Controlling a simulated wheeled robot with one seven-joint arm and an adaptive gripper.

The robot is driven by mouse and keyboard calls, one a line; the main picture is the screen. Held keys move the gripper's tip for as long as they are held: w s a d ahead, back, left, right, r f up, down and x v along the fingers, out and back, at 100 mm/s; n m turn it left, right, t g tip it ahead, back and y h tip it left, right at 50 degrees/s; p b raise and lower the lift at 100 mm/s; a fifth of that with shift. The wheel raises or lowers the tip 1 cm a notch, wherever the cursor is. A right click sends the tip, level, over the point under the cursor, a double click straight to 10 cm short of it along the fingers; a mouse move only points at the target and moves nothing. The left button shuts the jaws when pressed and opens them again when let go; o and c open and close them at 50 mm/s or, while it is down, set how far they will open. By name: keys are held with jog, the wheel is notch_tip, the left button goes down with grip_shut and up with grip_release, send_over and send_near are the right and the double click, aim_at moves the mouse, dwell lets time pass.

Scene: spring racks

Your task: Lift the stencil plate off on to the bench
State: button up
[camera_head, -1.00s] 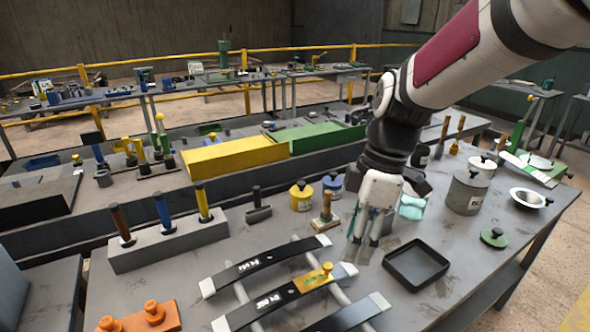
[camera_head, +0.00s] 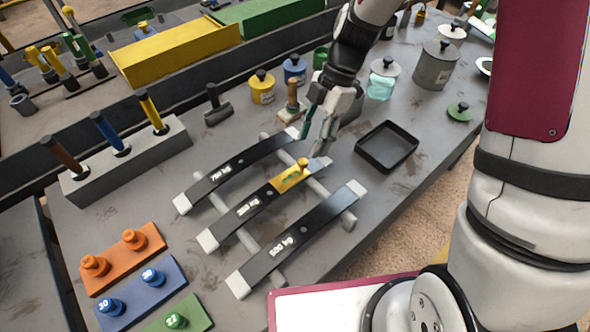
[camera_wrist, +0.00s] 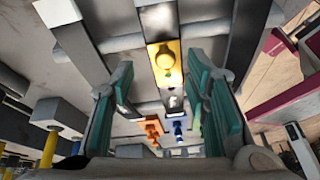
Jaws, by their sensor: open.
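The stencil plate (camera_head: 288,179) is a small yellow plate with a yellow knob. It lies on the middle dark leaf spring (camera_head: 246,208), near that spring's right end. My gripper (camera_head: 318,140) is open and empty, fingers down, just beyond the knob in the head view. In the wrist view the yellow plate and round knob (camera_wrist: 165,60) show between the two teal fingers, apart from both. The spring rests on grey rails of the rack (camera_head: 250,240) on the grey bench (camera_head: 160,225).
Springs lie on both sides of the middle one. A black tray (camera_head: 387,147) sits to the right. Orange (camera_head: 123,258), blue (camera_head: 142,293) and green (camera_head: 180,316) knobbed plates lie at lower left. A brush (camera_head: 291,100) and yellow pot (camera_head: 262,87) stand behind the rack.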

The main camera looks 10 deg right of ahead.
aim_at(306, 160)
jog(key=shift+s+p+x, duration=0.15)
jog(key=shift+p+x, duration=0.15)
jog(key=shift+x, duration=1.2)
jog(key=shift+s+p+x, duration=0.2)
jog(key=shift+p+x, duration=0.1)
jog(key=shift+x, duration=1.2)
jog(key=shift+r, duration=0.1)
jog(key=shift+c, duration=0.3)
grip_shut()
